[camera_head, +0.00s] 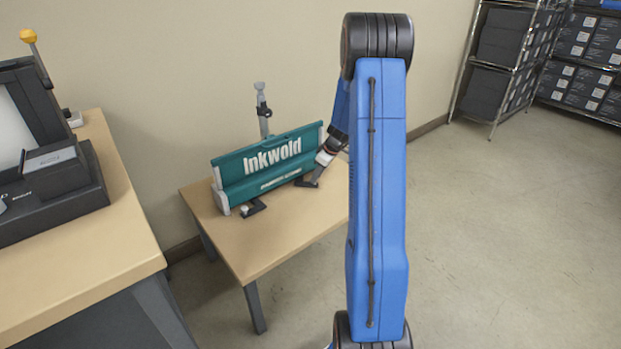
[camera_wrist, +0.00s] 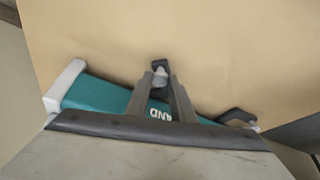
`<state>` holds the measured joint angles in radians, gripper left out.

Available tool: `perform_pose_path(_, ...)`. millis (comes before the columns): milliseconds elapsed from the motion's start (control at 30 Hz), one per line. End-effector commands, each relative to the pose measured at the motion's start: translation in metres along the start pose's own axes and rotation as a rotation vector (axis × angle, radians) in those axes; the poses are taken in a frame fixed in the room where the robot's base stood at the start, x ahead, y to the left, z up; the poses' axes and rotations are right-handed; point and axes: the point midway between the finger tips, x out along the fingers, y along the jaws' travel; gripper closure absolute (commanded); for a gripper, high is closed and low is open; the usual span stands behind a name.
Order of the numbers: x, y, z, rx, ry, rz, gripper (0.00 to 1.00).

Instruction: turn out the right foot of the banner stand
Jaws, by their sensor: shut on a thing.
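The banner stand (camera_head: 235,192) is a teal case with white end caps, standing on a small wooden table with its "Inkwold" panel towards the head camera. Its left foot (camera_head: 256,206) is dark and shows at the front of the case; it also appears at the right in the wrist view (camera_wrist: 238,116). My gripper (camera_head: 314,178) is low at the right end of the stand. In the wrist view, its two grey fingers (camera_wrist: 164,82) are shut on the right foot (camera_wrist: 160,65), at a pale knob. This dark foot projects from the case over the tabletop. The fingers partly hide the case.
The small table (camera_head: 270,245) has bare room in front of the stand. A grey post (camera_head: 262,105) rises behind it. A bench (camera_head: 80,250) with a dark machine (camera_head: 45,170) is at the left. Shelves with boxes (camera_head: 510,50) stand at the back right. The floor at right is clear.

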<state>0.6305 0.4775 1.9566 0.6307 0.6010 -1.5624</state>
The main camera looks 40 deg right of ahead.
Motion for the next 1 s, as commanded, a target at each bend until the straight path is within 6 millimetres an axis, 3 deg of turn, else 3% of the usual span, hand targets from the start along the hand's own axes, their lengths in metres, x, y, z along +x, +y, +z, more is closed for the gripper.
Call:
perform_pose_path(600,-0.004,0.069,0.011,-0.519,0.0,-0.214,1.0)
perform_pose_path(1000,-0.003,0.093,0.007,-0.71,0.0,-0.293,1.0)
